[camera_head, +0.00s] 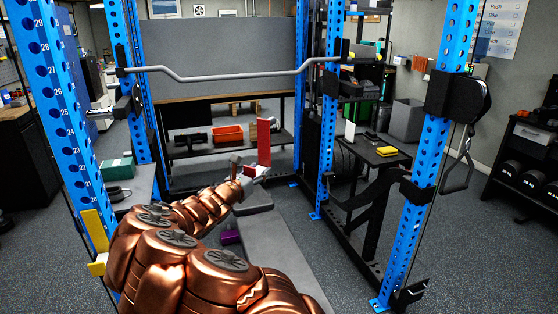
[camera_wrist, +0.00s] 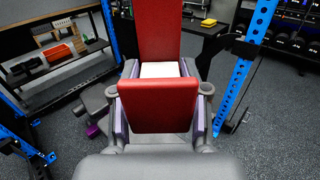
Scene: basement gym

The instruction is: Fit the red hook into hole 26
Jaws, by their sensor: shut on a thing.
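In the wrist view, my gripper (camera_wrist: 158,108) is shut on the red hook (camera_wrist: 157,105), with a finger on each side. The hook's tall red plate rises behind its front block, with a pale patch between. The left blue upright (camera_head: 66,140) carries a column of holes with white numbers, roughly in the twenties.
A yellow hook (camera_head: 97,241) sits low on the left upright. A grey bar (camera_head: 230,76) spans the rack. A grey bench (camera_head: 268,245) and a purple object (camera_head: 230,237) are below my arm. A black table (camera_head: 372,150) stands right.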

